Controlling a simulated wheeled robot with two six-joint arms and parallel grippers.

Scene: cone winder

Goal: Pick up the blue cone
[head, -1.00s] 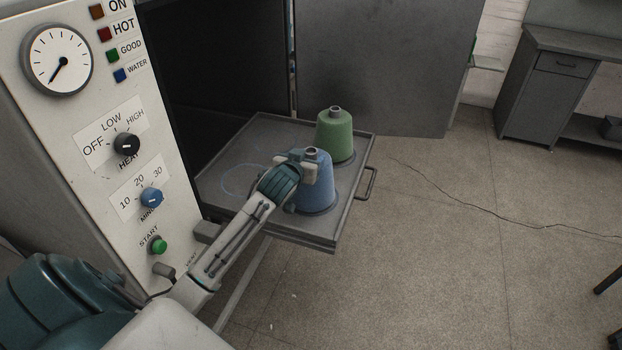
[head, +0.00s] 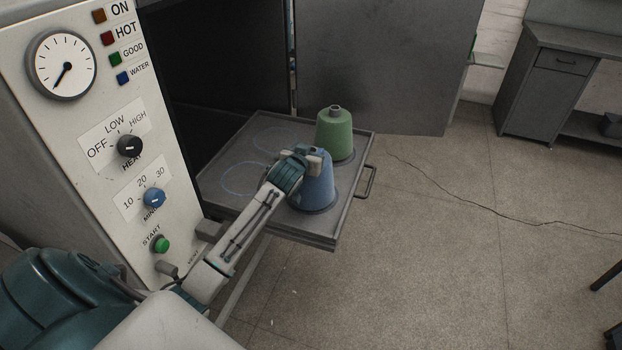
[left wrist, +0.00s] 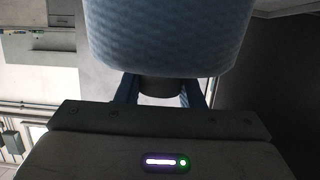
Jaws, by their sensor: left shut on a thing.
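The blue cone (head: 315,188) stands upright on the grey pull-out tray (head: 343,215), at its front right. My left gripper (head: 316,160) is at the cone's narrow top and is shut on it; the gripper hides the tip in the head view. In the left wrist view the blue cone (left wrist: 168,35) fills the upper middle, with its dark narrow end (left wrist: 160,88) between the two fingers. I cannot tell whether the base is clear of the tray. My right gripper is not in view.
A green cone (head: 335,130) stands just behind the blue one on the tray. Blue outlined circles mark empty tray spots to the left. The white control panel (head: 100,130) rises close to my left arm. Open floor (head: 450,260) lies to the right.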

